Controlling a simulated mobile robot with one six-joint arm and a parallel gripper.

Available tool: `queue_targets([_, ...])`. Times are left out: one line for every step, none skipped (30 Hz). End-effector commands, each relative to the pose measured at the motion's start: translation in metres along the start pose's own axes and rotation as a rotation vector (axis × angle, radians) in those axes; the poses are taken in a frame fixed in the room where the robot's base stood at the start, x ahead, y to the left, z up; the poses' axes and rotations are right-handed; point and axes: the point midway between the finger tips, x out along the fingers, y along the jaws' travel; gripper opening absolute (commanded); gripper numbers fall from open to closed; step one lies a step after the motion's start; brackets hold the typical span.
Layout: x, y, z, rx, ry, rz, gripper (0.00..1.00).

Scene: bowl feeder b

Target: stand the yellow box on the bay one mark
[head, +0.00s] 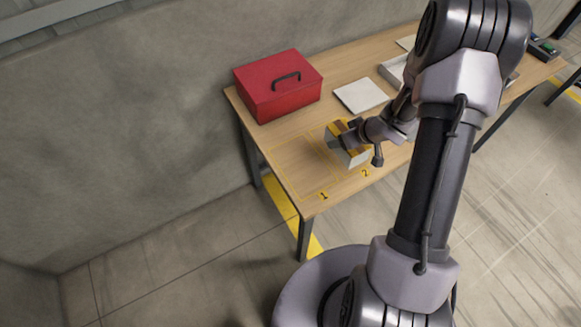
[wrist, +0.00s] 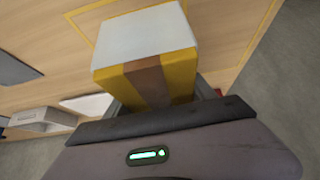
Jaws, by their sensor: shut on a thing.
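The yellow box (head: 334,143) has a pale grey-white end and a brown band, which show clearly in the wrist view (wrist: 180,78). My gripper (head: 350,137) is shut on it. The box is over the table around the bay two outline, near the painted 2 (head: 365,173). It looks tilted in the head view, and I cannot tell whether it touches the table. The bay one mark (head: 323,196) is a thin yellow outline with a 1 at the table's near left corner. It looks empty. My gripper hides part of the box.
A red toolbox (head: 272,98) with a dark handle stands at the table's back left. A white pad (head: 361,95) lies to its right. A grey tray (head: 393,72) is partly behind my arm. The wooden table (head: 279,155) is clear at its left end.

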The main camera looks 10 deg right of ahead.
Motion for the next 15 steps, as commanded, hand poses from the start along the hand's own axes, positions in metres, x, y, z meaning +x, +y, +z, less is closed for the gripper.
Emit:
queue_targets([0.011,-0.015,0.0,-0.006,0.002,-0.003,0.0])
queue_targets([0.015,-0.025,-0.002,-0.007,0.002,-0.003,0.0])
queue_targets([0.018,-0.037,-0.005,-0.007,0.002,-0.003,0.0])
queue_targets([0.021,-0.047,-0.008,-0.007,0.002,-0.004,0.0])
queue_targets([0.024,-0.057,-0.01,-0.007,0.002,-0.004,0.0])
queue_targets([0.028,-0.07,-0.013,-0.008,0.002,-0.003,0.0])
queue_targets([0.03,-0.079,-0.015,-0.007,0.002,-0.004,0.0])
queue_targets([0.033,-0.088,-0.018,-0.008,0.003,-0.003,0.0])
queue_targets([0.035,-0.099,-0.021,-0.007,0.002,-0.003,0.0])
queue_targets([0.036,-0.106,-0.023,-0.006,0.002,-0.003,0.0])
queue_targets([0.037,-0.112,-0.025,-0.006,0.002,-0.003,0.0])
queue_targets([0.038,-0.118,-0.027,-0.004,0.001,-0.002,0.0])
queue_targets([0.038,-0.121,-0.029,-0.004,0.001,-0.002,0.0])
queue_targets([0.038,-0.124,-0.03,-0.003,0.002,-0.001,0.0])
queue_targets([0.04,-0.126,-0.03,-0.002,0.002,-0.001,0.0])
